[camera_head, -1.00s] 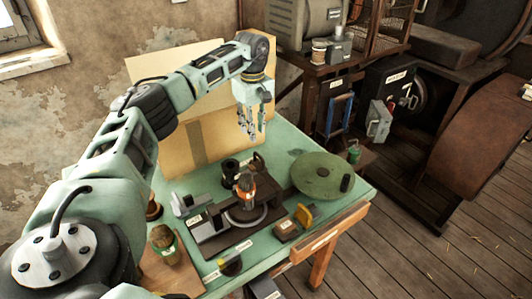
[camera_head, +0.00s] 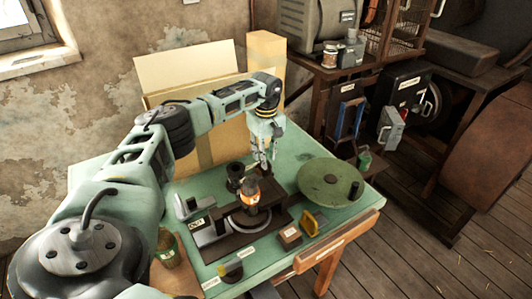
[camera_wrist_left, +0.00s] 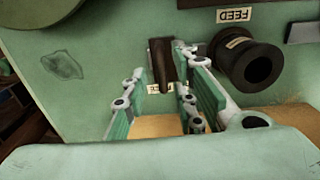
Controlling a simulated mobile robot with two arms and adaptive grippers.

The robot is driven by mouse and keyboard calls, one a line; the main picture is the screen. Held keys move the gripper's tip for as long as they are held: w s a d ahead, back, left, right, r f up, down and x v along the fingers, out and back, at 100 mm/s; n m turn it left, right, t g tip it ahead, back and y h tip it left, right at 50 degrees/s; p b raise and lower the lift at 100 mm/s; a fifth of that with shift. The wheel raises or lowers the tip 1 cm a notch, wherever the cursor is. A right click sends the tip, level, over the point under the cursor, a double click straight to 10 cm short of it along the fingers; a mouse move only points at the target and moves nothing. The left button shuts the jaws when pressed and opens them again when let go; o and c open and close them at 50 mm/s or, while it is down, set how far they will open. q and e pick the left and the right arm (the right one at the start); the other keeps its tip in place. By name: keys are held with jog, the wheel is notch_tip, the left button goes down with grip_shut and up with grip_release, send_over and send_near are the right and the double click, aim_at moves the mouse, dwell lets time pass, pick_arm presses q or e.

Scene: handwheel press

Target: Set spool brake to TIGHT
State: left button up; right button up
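My left gripper (camera_head: 264,160) points down over the back of the green table (camera_head: 310,151). In the left wrist view its two fingers (camera_wrist_left: 172,105) are apart. A dark brown upright piece (camera_wrist_left: 161,62) shows between and beyond the fingertips, with a partly hidden label below it; I cannot tell whether they touch. It may be the brake lever, but no TIGHT marking is readable. A black spool (camera_head: 236,174) stands left of the gripper; it also shows at right in the left wrist view (camera_wrist_left: 248,64), with a label on it. My right gripper is out of view.
A dark press base with an orange-banded bottle-like piece (camera_head: 250,196) stands in front of the gripper. A round green plate with a black knob (camera_head: 329,182) lies to the right. A yellow-and-brown block (camera_head: 313,222) sits near the front edge. Cardboard (camera_head: 188,72) stands behind the table.

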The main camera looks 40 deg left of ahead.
pick_arm(q)
jog(key=shift+c, duration=0.5)
grip_shut()
